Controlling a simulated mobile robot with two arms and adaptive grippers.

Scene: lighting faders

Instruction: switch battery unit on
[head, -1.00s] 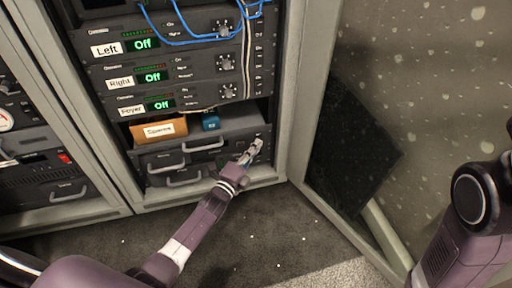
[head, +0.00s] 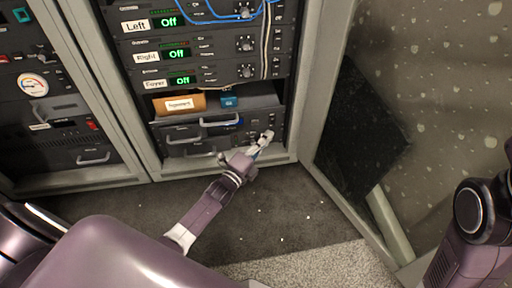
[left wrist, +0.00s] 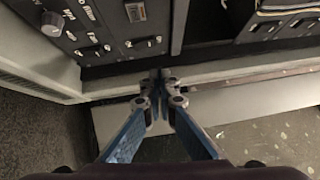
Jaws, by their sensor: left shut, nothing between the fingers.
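The lowest unit of the middle rack (head: 190,150) has a dark front with pale handles; no label naming it a battery unit is readable. My left gripper (head: 266,136) is at the right end of this unit's front, near its lower edge. In the left wrist view, the closed fingertips (left wrist: 159,76) are empty, just beside a dark panel (left wrist: 112,18) with small switches (left wrist: 92,50) and a knob (left wrist: 52,22). Whether they touch it I cannot tell. The switch positions are too small to read. My right gripper is out of view.
Above are dimmer units with green "Off" displays, labelled Left (head: 135,26), Right (head: 145,57) and Foyer. A shelf holds an orange labelled box (head: 180,104) and a blue box (head: 229,99). Dark floor lies in front. An open cabinet door or panel (head: 350,150) stands at right.

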